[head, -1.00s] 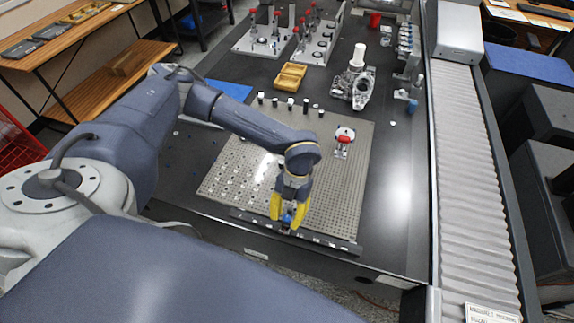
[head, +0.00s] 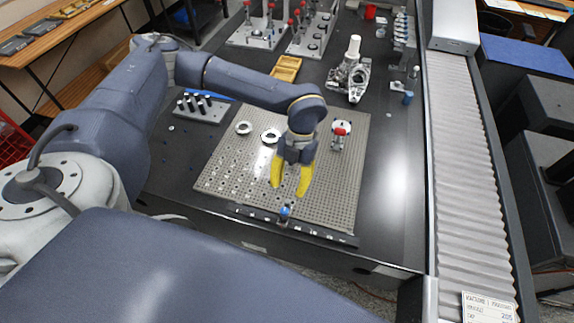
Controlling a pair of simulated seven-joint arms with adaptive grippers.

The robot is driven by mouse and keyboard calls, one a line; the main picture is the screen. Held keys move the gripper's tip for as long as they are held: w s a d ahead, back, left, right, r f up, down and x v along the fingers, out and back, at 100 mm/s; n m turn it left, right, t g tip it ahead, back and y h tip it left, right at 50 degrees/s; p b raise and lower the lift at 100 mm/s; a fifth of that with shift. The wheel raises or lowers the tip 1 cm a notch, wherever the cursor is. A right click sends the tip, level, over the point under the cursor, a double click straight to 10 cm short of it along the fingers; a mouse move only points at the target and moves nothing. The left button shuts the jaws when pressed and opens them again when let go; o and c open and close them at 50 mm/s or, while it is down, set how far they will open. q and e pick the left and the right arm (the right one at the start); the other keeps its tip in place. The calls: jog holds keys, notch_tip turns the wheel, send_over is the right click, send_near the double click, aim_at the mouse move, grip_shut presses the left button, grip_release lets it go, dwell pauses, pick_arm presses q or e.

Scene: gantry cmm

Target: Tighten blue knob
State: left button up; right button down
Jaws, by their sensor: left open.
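The small blue knob (head: 285,211) sits on the dark strip along the front edge of the perforated fixture plate (head: 345,185). My left gripper (head: 289,190) has yellow fingers, points down and is spread open with nothing between them. It is above and behind the knob in the head view, apart from it. The knob is in plain sight below the fingertips. My right gripper does not show.
A red-handled clamp (head: 339,135) stands on the plate's back right, with ring-shaped parts (head: 270,135) to its left. A grey metal casting (head: 349,75) stands behind the plate. A roller conveyor (head: 465,170) runs along the right.

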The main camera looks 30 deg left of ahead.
pick_arm(q)
jog(key=shift+v, duration=1.35)
